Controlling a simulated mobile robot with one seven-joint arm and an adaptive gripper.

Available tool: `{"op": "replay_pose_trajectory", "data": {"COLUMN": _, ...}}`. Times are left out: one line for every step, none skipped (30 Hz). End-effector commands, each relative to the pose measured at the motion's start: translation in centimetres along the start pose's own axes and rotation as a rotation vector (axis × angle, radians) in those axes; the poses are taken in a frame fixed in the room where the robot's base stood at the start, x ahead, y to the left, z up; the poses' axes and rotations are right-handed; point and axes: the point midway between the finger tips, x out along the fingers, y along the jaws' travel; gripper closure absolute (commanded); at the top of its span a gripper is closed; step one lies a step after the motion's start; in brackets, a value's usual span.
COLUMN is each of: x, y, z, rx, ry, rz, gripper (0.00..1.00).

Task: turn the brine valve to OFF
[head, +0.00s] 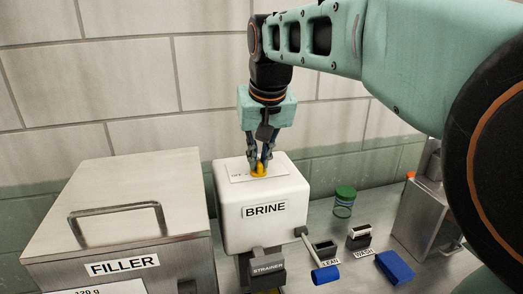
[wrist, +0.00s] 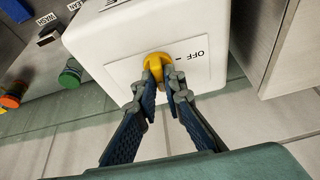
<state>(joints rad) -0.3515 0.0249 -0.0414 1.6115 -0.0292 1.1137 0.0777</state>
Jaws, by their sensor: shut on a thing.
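The white box labelled BRINE (head: 284,212) stands on the metal bench. The brine valve is a yellow knob (head: 258,170) on a white plate on the box's top; the knob also shows in the wrist view (wrist: 157,62). My gripper (head: 261,160) points down from above and is shut on the yellow knob, with a finger on either side of it. In the wrist view my gripper (wrist: 162,80) covers part of the knob. The word OFF (wrist: 196,54) with a short mark is printed on the plate beside the knob. I cannot tell exactly where the knob points.
The metal FILLER box (head: 115,215) with a lid handle stands left of the brine box. To the right are a green-lidded jar (head: 344,201), small labelled blocks and blue pieces (head: 395,267). A tiled wall is close behind.

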Motion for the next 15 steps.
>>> {"op": "replay_pose_trajectory", "data": {"x": -0.04, "y": 0.09, "z": -0.01, "rx": -0.016, "ry": 0.0, "rz": -0.008, "gripper": 1.0}}
{"op": "replay_pose_trajectory", "data": {"x": -0.04, "y": 0.1, "z": -0.01, "rx": -0.03, "ry": 0.0, "rz": -0.014, "gripper": 1.0}}
{"op": "replay_pose_trajectory", "data": {"x": -0.04, "y": 0.14, "z": -0.01, "rx": -0.051, "ry": 0.0, "rz": -0.022, "gripper": 1.0}}
{"op": "replay_pose_trajectory", "data": {"x": -0.04, "y": 0.13, "z": -0.01, "rx": -0.069, "ry": 0.0, "rz": -0.03, "gripper": 1.0}}
{"op": "replay_pose_trajectory", "data": {"x": -0.04, "y": 0.14, "z": -0.02, "rx": -0.088, "ry": 0.0, "rz": -0.038, "gripper": 1.0}}
{"op": "replay_pose_trajectory", "data": {"x": -0.04, "y": 0.2, "z": -0.02, "rx": -0.115, "ry": 0.0, "rz": -0.049, "gripper": 1.0}}
{"op": "replay_pose_trajectory", "data": {"x": -0.04, "y": 0.21, "z": -0.03, "rx": -0.137, "ry": 0.0, "rz": -0.059, "gripper": 1.0}}
{"op": "replay_pose_trajectory", "data": {"x": -0.03, "y": 0.24, "z": -0.04, "rx": -0.161, "ry": 0.0, "rz": -0.068, "gripper": 1.0}}
{"op": "replay_pose_trajectory", "data": {"x": -0.03, "y": 0.23, "z": -0.05, "rx": -0.194, "ry": 0.0, "rz": -0.083, "gripper": 1.0}}
{"op": "replay_pose_trajectory", "data": {"x": -0.02, "y": 0.3, "z": -0.06, "rx": -0.218, "ry": 0.0, "rz": -0.092, "gripper": 1.0}}
{"op": "replay_pose_trajectory", "data": {"x": -0.02, "y": 0.29, "z": -0.08, "rx": -0.244, "ry": 0.0, "rz": -0.104, "gripper": 1.0}}
{"op": "replay_pose_trajectory", "data": {"x": -0.03, "y": 0.32, "z": -0.11, "rx": -0.279, "ry": 0.001, "rz": -0.118, "gripper": 1.0}}
{"op": "replay_pose_trajectory", "data": {"x": -0.04, "y": 0.33, "z": -0.12, "rx": -0.304, "ry": 0.001, "rz": -0.129, "gripper": 1.0}}
{"op": "replay_pose_trajectory", "data": {"x": -0.04, "y": 0.38, "z": -0.13, "rx": -0.332, "ry": 0.001, "rz": -0.139, "gripper": 1.0}}
{"op": "replay_pose_trajectory", "data": {"x": -0.04, "y": 0.35, "z": -0.12, "rx": -0.366, "ry": 0.001, "rz": -0.155, "gripper": 1.0}}
